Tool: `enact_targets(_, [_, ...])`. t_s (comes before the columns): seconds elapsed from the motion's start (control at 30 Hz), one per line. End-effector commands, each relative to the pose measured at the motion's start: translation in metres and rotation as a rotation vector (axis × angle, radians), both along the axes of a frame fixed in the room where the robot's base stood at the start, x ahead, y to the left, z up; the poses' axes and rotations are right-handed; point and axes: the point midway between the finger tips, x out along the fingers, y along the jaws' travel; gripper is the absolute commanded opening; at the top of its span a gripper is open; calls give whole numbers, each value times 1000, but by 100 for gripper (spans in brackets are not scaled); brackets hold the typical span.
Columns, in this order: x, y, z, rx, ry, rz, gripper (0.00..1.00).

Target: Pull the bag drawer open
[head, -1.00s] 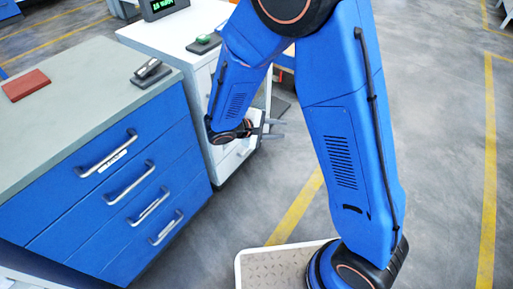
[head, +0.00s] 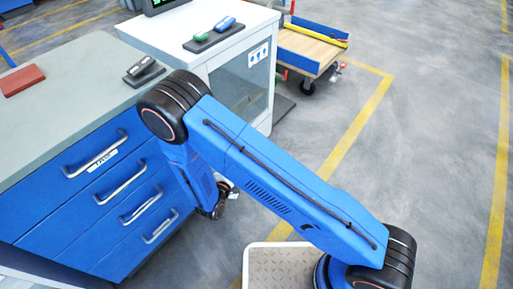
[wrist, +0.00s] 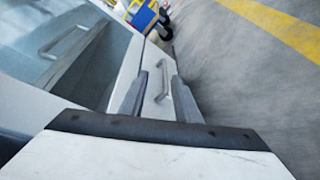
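My gripper (wrist: 158,78) is open in the wrist view, its two grey fingers spread apart. A silver bar handle (wrist: 163,82) on a narrow white drawer front (wrist: 152,62) shows in the gap between them. The handle appears ahead of the fingertips; I cannot tell whether they touch it. No label is readable on this front, so I cannot confirm that it is the bag drawer. In the head view my arm hides the lower front of the white cabinet (head: 215,63), and the fingers are hardly visible.
A glass door with another handle (wrist: 70,40) lies left of the fingers. The blue drawer unit (head: 100,205) stands at left, with a red block (head: 22,79) on top. A wooden cart (head: 305,50) stands behind. The floor at right is clear.

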Motion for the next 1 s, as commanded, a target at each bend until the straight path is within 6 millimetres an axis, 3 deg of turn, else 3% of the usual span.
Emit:
enact_targets(0.13, [-12,17,-27,-12,1,73,30])
enact_targets(0.37, [-12,21,-38,-14,2,102,30])
enact_targets(0.57, [9,13,-43,-14,1,99,30])
enact_targets(1.0, [76,-10,-58,-14,1,98,30])
